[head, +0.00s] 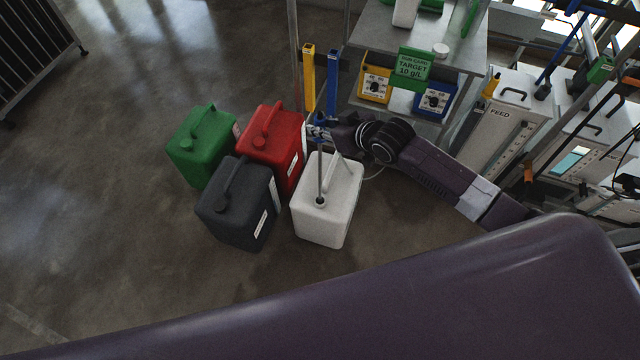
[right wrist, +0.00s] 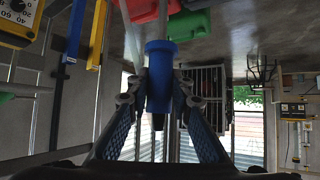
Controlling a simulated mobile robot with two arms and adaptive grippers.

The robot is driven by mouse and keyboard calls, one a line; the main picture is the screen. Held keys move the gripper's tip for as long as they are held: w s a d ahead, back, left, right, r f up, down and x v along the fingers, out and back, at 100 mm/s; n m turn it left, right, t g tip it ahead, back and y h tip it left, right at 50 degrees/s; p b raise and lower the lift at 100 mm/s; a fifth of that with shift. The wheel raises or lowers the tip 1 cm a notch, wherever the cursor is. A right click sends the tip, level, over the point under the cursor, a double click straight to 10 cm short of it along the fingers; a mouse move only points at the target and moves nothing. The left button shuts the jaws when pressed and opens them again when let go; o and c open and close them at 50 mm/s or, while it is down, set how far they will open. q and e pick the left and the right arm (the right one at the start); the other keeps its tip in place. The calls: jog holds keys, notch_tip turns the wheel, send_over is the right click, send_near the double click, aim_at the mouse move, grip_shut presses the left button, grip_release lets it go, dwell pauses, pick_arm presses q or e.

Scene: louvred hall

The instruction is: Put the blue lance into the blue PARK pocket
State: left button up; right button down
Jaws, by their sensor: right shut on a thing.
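My right gripper (head: 318,132) is shut on the blue lance; its blue head (right wrist: 160,75) sits between the two fingers in the right wrist view. In the head view the lance's thin grey shaft (head: 320,175) runs down to the dark opening on top of the white canister (head: 332,215). I cannot tell how far the tip is inside it. The blue upright pocket (head: 332,85) stands just behind the gripper, beside a yellow one (head: 308,75); the blue one also shows in the right wrist view (right wrist: 75,30). No PARK lettering is readable. My left gripper is out of view.
Red (head: 272,140), green (head: 203,145) and black (head: 238,205) canisters stand close by on the left. A metal trolley (head: 460,50) with yellow and blue dial boxes stands behind. A FEED tank (head: 500,115) is at right.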

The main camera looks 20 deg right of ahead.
notch_tip(320, 180, up, 8)
jog(key=p, duration=0.6)
jog(key=shift+f, duration=0.25)
jog(key=shift+w, duration=0.1)
